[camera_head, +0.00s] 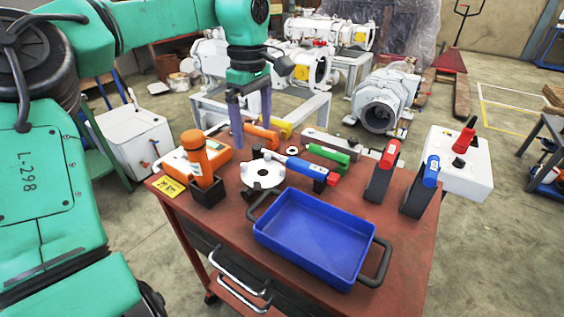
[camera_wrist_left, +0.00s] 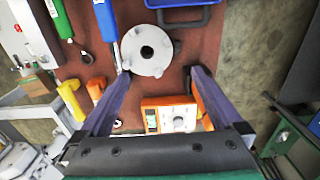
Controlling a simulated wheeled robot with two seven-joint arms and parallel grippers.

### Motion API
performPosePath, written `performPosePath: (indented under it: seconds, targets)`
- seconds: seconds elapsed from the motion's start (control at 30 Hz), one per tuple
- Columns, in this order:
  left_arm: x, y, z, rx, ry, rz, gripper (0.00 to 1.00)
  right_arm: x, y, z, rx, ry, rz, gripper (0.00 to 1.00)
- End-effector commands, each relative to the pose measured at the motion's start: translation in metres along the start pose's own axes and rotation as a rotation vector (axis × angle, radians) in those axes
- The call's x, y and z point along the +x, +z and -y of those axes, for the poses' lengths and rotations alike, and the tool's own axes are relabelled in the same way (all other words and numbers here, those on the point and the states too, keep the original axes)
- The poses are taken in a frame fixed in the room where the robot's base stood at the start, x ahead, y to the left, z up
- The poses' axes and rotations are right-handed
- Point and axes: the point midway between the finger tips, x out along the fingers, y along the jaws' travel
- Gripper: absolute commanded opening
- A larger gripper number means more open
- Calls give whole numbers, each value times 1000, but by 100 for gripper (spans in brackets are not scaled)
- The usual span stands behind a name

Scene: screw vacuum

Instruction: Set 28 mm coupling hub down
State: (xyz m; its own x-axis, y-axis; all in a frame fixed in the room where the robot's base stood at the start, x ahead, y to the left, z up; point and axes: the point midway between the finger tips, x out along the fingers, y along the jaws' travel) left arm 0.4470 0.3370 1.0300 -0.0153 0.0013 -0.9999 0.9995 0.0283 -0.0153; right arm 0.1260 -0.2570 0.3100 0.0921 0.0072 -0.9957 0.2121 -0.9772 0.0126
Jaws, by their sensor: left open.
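The coupling hub, as I take it, is a pale grey round piece with a dark centre hole and lugs on its rim (camera_head: 256,178). It sits level at the middle left of the red-brown table (camera_head: 400,270), near the blue tray. My left gripper (camera_head: 252,137) points down behind it with its two purple fingers apart. In the left wrist view the hub (camera_wrist_left: 148,69) shows beyond and between the open fingertips (camera_wrist_left: 160,74), and nothing is seen gripped. Whether a finger touches it I cannot tell. My right gripper is not in view.
A blue tray (camera_head: 310,237) with dark handles fills the table's front. An orange-handled tool in a black holder (camera_head: 208,192) stands left of the hub, and a blue-handled tool (camera_head: 305,167) lies to its right. Black holders with red and blue tops (camera_head: 381,182) stand at the right.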

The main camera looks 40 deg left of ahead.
Motion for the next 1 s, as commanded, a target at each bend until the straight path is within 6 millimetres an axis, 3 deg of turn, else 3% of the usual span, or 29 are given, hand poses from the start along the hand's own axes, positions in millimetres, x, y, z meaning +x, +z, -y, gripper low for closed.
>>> performPosePath:
  seconds: [0.13, 0.37, 0.53, 0.7, 0.97, 1.0]
  targets:
    - [25, 0, 1, 0, -2, 3, 100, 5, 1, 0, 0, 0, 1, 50]
    - [81, 0, 1, 0, -3, 2, 100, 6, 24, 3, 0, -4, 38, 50]
    - [102, -2, 1, -1, -2, 2, 100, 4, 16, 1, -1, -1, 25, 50]
    - [135, -4, 3, -1, -3, 2, 100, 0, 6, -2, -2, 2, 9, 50]
    - [144, -4, 2, -1, 2, 1, 100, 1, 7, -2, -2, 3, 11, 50]
    - [144, -4, 2, -1, 2, 1, 92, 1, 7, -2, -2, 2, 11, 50]
